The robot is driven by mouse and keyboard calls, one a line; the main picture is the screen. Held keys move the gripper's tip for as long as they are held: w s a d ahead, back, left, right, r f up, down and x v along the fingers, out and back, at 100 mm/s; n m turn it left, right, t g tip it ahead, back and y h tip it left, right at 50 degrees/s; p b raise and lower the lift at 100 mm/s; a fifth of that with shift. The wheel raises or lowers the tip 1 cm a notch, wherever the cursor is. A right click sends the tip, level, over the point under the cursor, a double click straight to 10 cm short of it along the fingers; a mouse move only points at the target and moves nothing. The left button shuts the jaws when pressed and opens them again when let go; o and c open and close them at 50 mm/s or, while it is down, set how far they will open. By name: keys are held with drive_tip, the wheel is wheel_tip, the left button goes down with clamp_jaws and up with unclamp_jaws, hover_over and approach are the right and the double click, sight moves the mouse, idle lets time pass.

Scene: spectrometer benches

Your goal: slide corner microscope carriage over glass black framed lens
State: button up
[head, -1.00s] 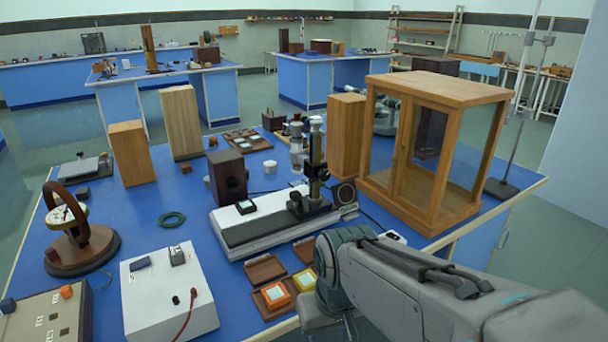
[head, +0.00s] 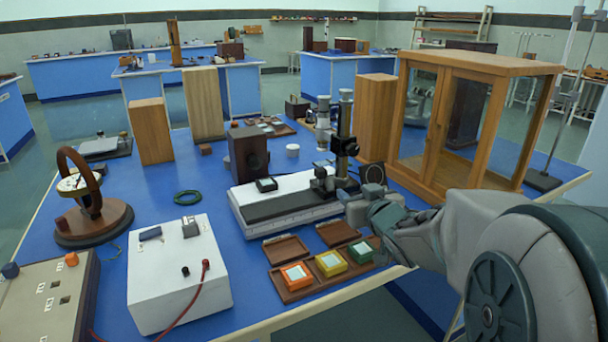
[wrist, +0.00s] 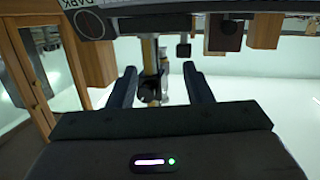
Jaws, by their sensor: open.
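The microscope (head: 342,140) stands upright on its dark carriage (head: 330,184) near the right end of a long, low bench with a black rail (head: 290,207). The black framed glass lens (head: 266,185) lies on the bench's white top, left of the carriage. My gripper (head: 362,196) is just right of the carriage in the head view; my arm partly hides its fingers. In the wrist view my gripper (wrist: 160,92) is open, with the microscope's post and carriage (wrist: 150,88) showing between the fingers. I cannot tell whether they touch. The lens is a small dark square (wrist: 183,50) beyond.
A wood and glass cabinet (head: 485,80) stands right of the microscope. A dark box with a round hole (head: 248,155) is behind the lens. Trays with orange, yellow and green framed tiles (head: 330,264) lie in front. A white box (head: 178,280) is front left.

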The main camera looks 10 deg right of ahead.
sight(317, 182)
drive_tip(key=w+a+y+b, duration=0.1)
drive_tip(key=w+a, duration=0.1)
drive_tip(key=w, duration=0.2)
drive_tip(key=w+a+n+t+y+b, duration=0.1)
drive_tip(key=w+a, duration=0.1)
drive_tip(key=w, duration=0.3)
drive_tip(key=w+a+y, duration=0.1)
drive_tip(key=w+a, duration=0.1)
drive_tip(key=w, duration=0.2)
drive_tip(key=shift+w+r+n+y+b, duration=0.3)
drive_tip(key=shift+w+n+b, duration=0.1)
clamp_jaws()
